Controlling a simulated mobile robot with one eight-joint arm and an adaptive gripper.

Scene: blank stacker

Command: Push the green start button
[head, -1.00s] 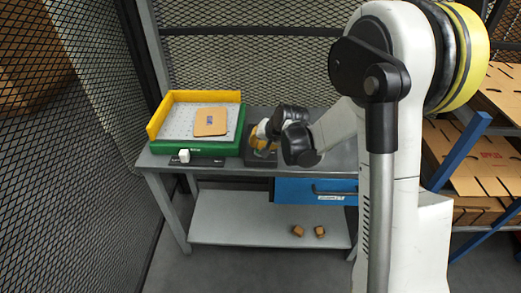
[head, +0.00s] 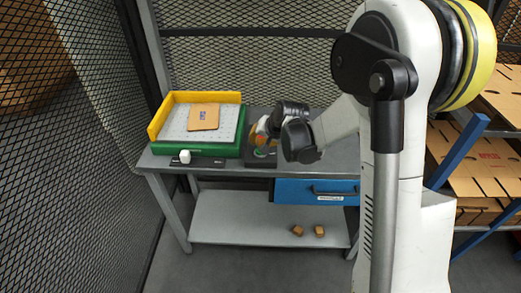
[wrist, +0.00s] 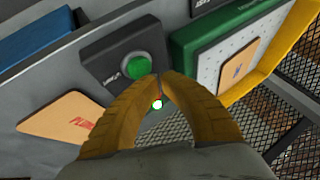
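The round green button (wrist: 135,67) sits on a dark control box (wrist: 103,66) with white lettering that I cannot read fully. It also shows small in the head view (head: 260,154), on the table just right of the green-framed tray. My gripper's (wrist: 160,76) two yellow fingers meet at their tips with nothing visible between them. In the wrist view the tips appear just right of and below the button; I cannot tell whether they touch the box. A small bright green-white spot (wrist: 157,104) shows between the fingers.
The green tray (head: 190,149) with a yellow rim holds a flat cardboard blank (head: 203,117). Another blank (wrist: 68,119) lies left of my fingers in the wrist view. A blue drawer (head: 292,190) hangs below; mesh fencing (head: 250,70) stands behind.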

